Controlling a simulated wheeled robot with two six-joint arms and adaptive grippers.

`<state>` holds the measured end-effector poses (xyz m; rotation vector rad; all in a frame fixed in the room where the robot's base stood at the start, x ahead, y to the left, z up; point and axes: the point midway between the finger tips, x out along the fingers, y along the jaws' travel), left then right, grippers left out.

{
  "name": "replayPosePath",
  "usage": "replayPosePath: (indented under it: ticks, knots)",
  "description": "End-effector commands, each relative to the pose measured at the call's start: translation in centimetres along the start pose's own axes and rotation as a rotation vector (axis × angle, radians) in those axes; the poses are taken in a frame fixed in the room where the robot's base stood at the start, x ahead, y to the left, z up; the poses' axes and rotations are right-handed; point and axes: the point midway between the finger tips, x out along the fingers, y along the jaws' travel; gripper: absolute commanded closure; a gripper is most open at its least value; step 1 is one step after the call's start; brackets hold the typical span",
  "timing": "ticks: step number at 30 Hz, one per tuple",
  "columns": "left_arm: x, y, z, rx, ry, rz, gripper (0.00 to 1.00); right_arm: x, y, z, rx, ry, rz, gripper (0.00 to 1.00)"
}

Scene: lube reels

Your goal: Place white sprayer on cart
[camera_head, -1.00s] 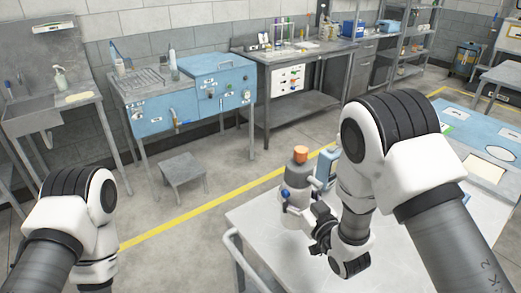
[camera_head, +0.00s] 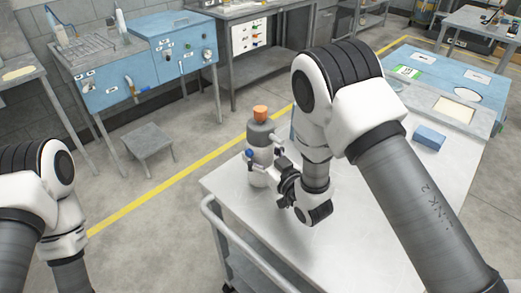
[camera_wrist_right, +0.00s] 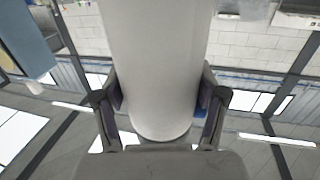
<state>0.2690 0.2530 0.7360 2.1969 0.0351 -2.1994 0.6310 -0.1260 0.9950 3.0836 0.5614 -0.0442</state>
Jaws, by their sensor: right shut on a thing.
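The white sprayer (camera_head: 258,165) is a pale bottle with a grey upper part, an orange cap and a small blue part at its side. My right gripper (camera_head: 276,173) is shut on it from the right. In the right wrist view, the white body (camera_wrist_right: 158,70) lies between the two fingers (camera_wrist_right: 160,112). The sprayer stands upright over the far left part of the cart's white top (camera_head: 350,220). I cannot tell whether its base touches the top. At the lower left only my left arm shows; its gripper is out of the frame.
The cart's rail handle (camera_head: 240,245) runs along its left side. A blue block (camera_head: 429,138) lies right of my right arm. A blue-topped surface (camera_head: 405,62) is behind. A grey stool (camera_head: 148,145) and a blue cabinet (camera_head: 165,45) stand across the floor. The cart's near top is clear.

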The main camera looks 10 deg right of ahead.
Motion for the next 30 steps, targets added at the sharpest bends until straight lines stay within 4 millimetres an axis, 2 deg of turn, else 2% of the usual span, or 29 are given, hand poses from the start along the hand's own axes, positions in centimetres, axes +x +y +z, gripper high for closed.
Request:
replayPosePath:
  ticks: [30]
  knots:
    - [1.1, 0.0, 0.0, 0.000, 0.000, 0.000, 0.00, 0.1, 0.0, 1.4, 0.000, 0.002, 0.000, 0.95]
